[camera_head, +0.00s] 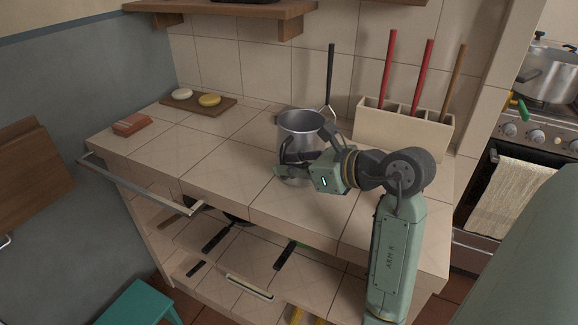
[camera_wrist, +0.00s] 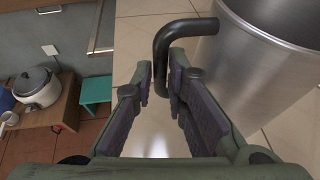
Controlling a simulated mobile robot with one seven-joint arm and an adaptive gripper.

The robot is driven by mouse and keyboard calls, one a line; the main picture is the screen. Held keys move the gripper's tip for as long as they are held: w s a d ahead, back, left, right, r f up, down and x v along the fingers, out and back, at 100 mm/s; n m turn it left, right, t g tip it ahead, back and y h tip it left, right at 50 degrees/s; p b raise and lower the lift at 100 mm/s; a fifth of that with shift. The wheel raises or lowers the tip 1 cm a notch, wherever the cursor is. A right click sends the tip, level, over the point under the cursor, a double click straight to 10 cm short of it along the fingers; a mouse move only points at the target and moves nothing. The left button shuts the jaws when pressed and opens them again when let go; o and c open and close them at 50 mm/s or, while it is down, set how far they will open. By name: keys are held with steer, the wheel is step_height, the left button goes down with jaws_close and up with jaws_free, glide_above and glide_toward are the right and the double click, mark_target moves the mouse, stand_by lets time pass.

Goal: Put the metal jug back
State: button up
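The metal jug (camera_head: 301,121) is a grey, open-topped cylinder standing upright on the tiled counter (camera_head: 235,165), in front of the back wall. In the wrist view the jug's shiny side (camera_wrist: 262,65) fills the right, and its dark bent handle (camera_wrist: 163,45) reaches out to the left. My gripper (camera_head: 285,165) is at the front of the jug and hides its lower part in the head view. In the wrist view my gripper (camera_wrist: 160,73) is open, with the lower end of the handle between or just beyond its fingertips. I cannot tell whether they touch.
A beige divided holder (camera_head: 403,130) with red and brown handled tools stands right of the jug. A wooden board (camera_head: 198,104) with two soap-like pieces and a reddish block (camera_head: 131,124) lie at the left. The counter's left-middle is clear. A wall shelf (camera_head: 225,12) hangs above.

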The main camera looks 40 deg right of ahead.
steer(key=o, duration=0.3)
steer(key=shift+r, duration=0.1)
steer(key=shift+r+p, duration=0.2)
steer(key=shift+p, duration=0.15)
steer(key=shift+b+v, duration=1.95)
steer(key=shift+v, duration=4)
steer(key=shift+f, duration=0.15)
